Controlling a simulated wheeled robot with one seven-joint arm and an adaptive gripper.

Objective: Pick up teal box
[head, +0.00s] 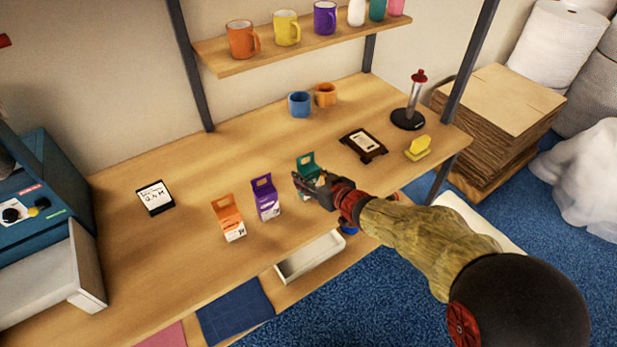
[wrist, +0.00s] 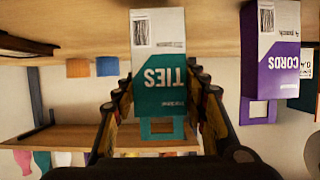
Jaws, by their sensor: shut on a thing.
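The teal box (head: 307,166) is a small carton with a hang-tab, at the middle of the table in the head view. My gripper (head: 312,187) is at it and hides its lower part. In the wrist view, which is upside down, the teal box (wrist: 160,85) is teal and white with the word TIES. My gripper (wrist: 158,105) has a finger on each side of it, shut on it. I cannot tell whether the box still touches the table.
A purple box (head: 265,198) and an orange box (head: 228,217) stand to the left. A dark framed card (head: 363,145) and a yellow object (head: 418,148) lie to the right. Blue (head: 300,104) and orange (head: 325,94) mugs stand behind. A white tray (head: 310,257) is at the front.

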